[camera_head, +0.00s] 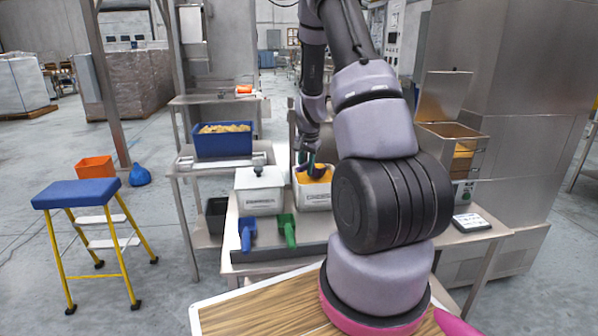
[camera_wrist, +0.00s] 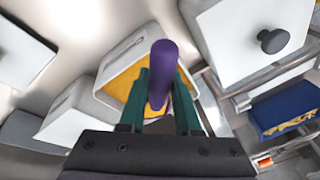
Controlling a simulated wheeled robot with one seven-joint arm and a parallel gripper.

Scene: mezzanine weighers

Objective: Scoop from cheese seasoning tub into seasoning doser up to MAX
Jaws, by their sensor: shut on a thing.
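My gripper (camera_head: 309,168) is shut on the purple handle of a scoop (camera_wrist: 162,75); teal fingers close on both sides of it. The gripper is over the open white tub (camera_head: 315,201) of orange-yellow seasoning. The tub and its seasoning also show in the wrist view (camera_wrist: 110,66). The scoop's bowl is hidden, so I cannot tell whether it holds seasoning. The steel box with a raised lid (camera_head: 446,95), seemingly the doser, stands at the right; an amber patch shows on its side. My arm hides part of it, and I cannot read a MAX mark.
A lidded white tub (camera_head: 260,196) stands left of the open one. A blue scoop (camera_head: 247,233) and a green scoop (camera_head: 287,229) lie in front. A blue crate (camera_head: 223,141) is on the side stand. A flat display device (camera_head: 471,222) lies at the bench's right end.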

